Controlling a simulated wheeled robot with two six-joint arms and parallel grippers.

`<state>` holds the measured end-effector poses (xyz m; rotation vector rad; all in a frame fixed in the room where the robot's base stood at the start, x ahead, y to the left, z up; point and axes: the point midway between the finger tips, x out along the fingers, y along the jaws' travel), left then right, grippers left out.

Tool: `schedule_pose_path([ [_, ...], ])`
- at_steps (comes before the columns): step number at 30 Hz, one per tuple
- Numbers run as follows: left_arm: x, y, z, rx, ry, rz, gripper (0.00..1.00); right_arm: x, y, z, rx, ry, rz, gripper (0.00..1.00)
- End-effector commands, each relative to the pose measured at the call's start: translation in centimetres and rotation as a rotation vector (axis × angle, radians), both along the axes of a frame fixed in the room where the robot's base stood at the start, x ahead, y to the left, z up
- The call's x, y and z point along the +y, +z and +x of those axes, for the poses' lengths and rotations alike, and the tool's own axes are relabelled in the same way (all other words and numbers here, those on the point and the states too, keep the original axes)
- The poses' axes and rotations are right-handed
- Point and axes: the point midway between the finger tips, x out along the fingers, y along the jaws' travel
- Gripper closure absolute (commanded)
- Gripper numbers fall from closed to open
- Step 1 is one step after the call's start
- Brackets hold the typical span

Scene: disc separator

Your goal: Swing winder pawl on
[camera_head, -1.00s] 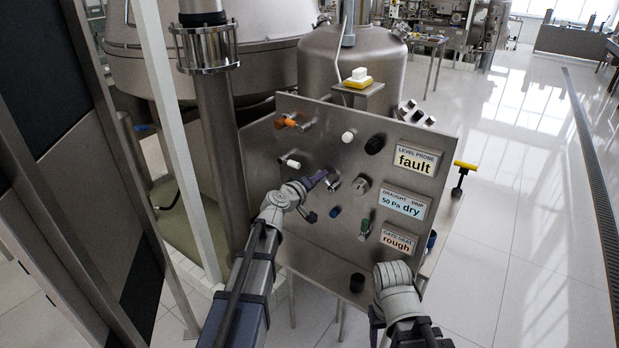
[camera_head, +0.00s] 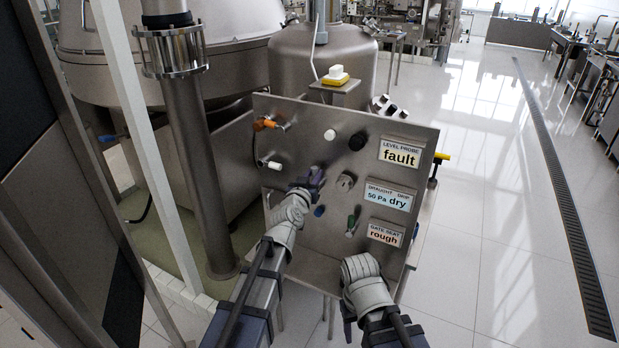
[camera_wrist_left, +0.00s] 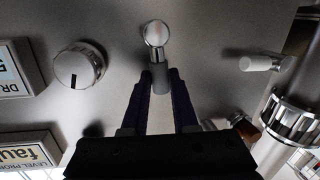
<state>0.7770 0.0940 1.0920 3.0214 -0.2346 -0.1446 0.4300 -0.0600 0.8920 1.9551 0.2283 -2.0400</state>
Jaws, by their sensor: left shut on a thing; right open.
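A short lever with a round chrome hub and a grey grip (camera_wrist_left: 161,78) stands out from the steel panel in the left wrist view. I take it to be the winder pawl, but no label on it shows. My left gripper (camera_wrist_left: 161,88) has its dark purple fingers shut on the grey grip, below the hub in that view. In the head view my left gripper (camera_head: 316,176) is at the middle of the panel and hides most of this lever. My right gripper (camera_head: 348,310) is low in front of the panel, open and apart from it; its fingers are mostly hidden.
The panel (camera_head: 290,118) also carries an orange handle (camera_head: 266,124), white handles, a black knob (camera_head: 357,141), a round steel knob (camera_head: 345,183), a green handle (camera_head: 351,224) and a blue one (camera_head: 319,211). Labels (camera_head: 400,154) line its right side. A steel post (camera_head: 195,150) stands at left.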

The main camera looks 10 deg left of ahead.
Motion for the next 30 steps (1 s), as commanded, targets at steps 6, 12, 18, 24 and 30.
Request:
schedule_pose_path([
  [6,-0.51,-0.16,-0.29,-0.025,-0.004,0.084,1.0,0.0,-0.42,0.0,0.0,0.0,0.0,0.43],
  [12,-0.7,-0.11,-0.34,-0.038,-0.004,0.119,1.0,0.0,-0.52,0.0,0.0,0.0,0.0,0.43],
  [18,-0.75,-0.08,-0.36,-0.041,-0.004,0.128,1.0,0.0,-0.53,0.0,0.0,0.0,0.0,0.43],
  [24,-0.75,-0.08,-0.35,-0.041,-0.004,0.128,1.0,0.0,-0.52,0.0,0.0,0.0,0.0,0.43],
  [30,-0.74,-0.06,-0.34,-0.041,-0.003,0.126,0.57,0.0,-0.52,0.0,0.0,0.0,0.0,0.43],
])
